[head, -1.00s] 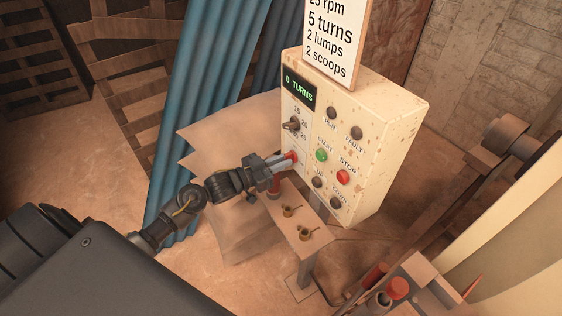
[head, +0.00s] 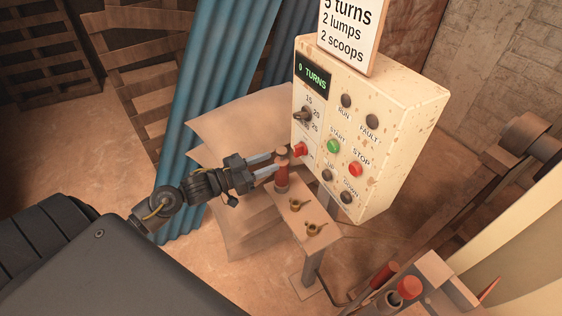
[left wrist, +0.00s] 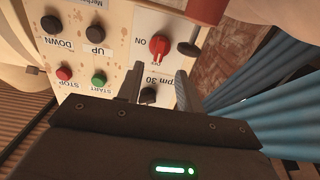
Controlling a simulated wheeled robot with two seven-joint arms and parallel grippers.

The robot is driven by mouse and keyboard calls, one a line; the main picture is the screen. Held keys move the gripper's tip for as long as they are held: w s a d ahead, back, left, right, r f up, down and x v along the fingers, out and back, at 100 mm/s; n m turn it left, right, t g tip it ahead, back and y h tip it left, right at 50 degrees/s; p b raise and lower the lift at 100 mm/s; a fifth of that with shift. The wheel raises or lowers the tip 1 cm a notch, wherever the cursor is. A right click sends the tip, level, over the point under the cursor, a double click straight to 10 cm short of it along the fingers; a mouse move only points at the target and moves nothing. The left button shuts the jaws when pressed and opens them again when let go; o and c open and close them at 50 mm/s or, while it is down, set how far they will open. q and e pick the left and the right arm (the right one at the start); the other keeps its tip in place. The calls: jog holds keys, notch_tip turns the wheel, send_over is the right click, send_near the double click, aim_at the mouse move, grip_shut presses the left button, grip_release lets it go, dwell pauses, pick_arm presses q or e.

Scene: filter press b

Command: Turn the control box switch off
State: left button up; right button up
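The cream, rust-speckled control box (head: 395,125) stands right of centre in the head view. Its red rotary switch (head: 300,149) is at the lower left of the panel. In the left wrist view the panel appears upside down and the red switch (left wrist: 159,47) is clear. Its grip bar lies roughly vertical there, its lower end by the OFF label; ON is to its left. My left gripper (head: 274,161) is open, its fingers apart and empty, a short gap left of the switch. Both fingers (left wrist: 158,76) also show in the wrist view. My right gripper is not in view.
A red cylinder with a brown top (head: 281,178) stands close by the left fingertips, on a small stand (head: 297,212) with brass fittings. Start (head: 334,146) and stop (head: 356,169) buttons are right of the switch. Sacks (head: 240,130) are behind the gripper.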

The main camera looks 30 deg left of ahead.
pick_arm(q)
jog(key=shift+b+v, duration=0.3)
jog(key=shift+v, duration=1.1)
